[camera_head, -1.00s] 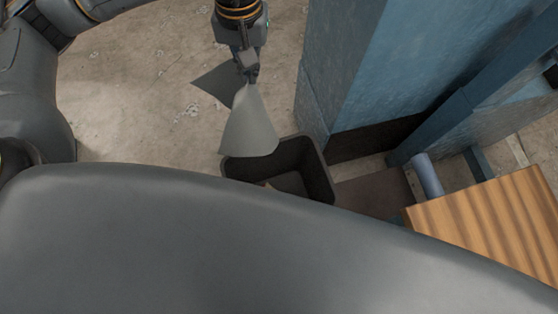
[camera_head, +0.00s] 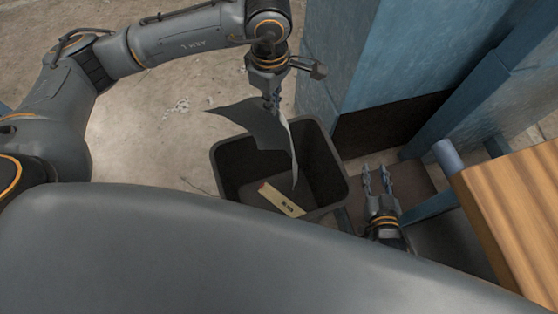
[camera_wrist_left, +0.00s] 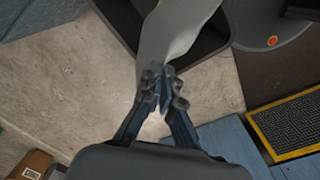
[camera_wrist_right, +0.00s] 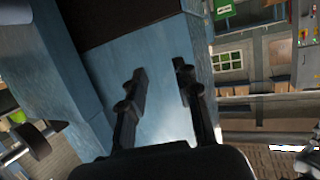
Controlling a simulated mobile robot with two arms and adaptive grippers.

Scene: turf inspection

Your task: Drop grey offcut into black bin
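The grey offcut (camera_head: 262,128) is a thin bent sheet, with a darker part to the left and a pale part seen nearly edge-on. My left gripper (camera_head: 272,102) is shut on its upper end, and the sheet hangs over the black bin (camera_head: 228,172), its lower tip within the opening. In the left wrist view the offcut (camera_wrist_left: 172,32) runs from the fingertips (camera_wrist_left: 164,78) across the bin (camera_wrist_left: 214,42). My right gripper (camera_head: 377,170) is open and empty, right of the bin; its spread fingers also show in the right wrist view (camera_wrist_right: 160,84).
A pale yellow strip (camera_head: 282,199) with dark marking lies in the bin. A blue column (camera_head: 385,55) rises behind and right of the bin. A wooden top (camera_head: 515,200) is at the right. Bare concrete floor (camera_head: 150,140) is left of the bin.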

